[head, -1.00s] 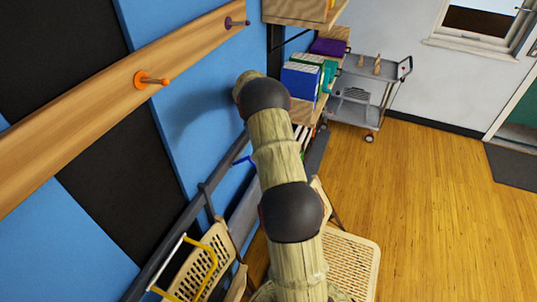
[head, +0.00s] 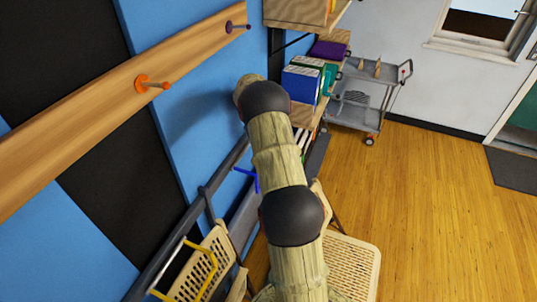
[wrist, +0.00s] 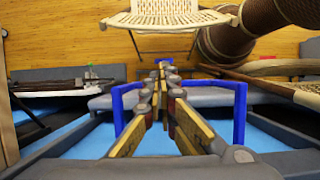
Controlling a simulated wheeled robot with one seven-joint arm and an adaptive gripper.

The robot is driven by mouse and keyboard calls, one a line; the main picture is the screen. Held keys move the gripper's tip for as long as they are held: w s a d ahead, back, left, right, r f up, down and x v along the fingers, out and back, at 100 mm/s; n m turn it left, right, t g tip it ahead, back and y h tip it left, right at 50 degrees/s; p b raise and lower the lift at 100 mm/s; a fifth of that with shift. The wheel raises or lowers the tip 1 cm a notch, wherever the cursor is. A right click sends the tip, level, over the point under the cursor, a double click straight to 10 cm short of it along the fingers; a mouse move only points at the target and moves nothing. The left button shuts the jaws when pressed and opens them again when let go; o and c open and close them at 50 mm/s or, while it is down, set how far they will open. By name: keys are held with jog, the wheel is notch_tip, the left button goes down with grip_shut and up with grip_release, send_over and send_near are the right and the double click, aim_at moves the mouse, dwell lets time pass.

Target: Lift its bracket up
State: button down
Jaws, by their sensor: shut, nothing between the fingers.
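A blue U-shaped bracket (head: 248,180) shows at the dark rail on the wall side, partly behind my arm in the head view. In the wrist view, parts of the blue bracket (wrist: 240,112) stand to the left and right of my gripper (wrist: 164,76), with another blue piece beyond the fingertips. My gripper is shut and empty, reaching between the bracket's sides. I cannot tell whether it touches the bracket. The gripper is hidden in the head view. A yellow bracket (head: 207,273) sits lower on the same dark rail (head: 190,222).
Woven folding chairs (head: 352,265) stand below and beside my arm. A wooden peg board (head: 110,105) with an orange peg (head: 150,83) runs along the blue and black wall. Shelves with binders (head: 300,82) and a grey cart (head: 368,98) are beyond. The wooden floor at right is clear.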

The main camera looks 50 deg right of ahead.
jog(key=shift+r, duration=0.1)
dwell(0.3)
notch_tip(320, 180, up, 10)
dwell(0.5)
jog(key=s+a+f+t+y, duration=0.1)
jog(key=a+f+t+y, duration=0.1)
jog(key=a+f, duration=0.4)
jog(key=w+f+t, duration=0.3)
jog(key=w+f, duration=0.3)
jog(key=shift+d+t+b, duration=0.15)
jog(key=shift+t+b, duration=0.2)
jog(key=shift+t, duration=0.05)
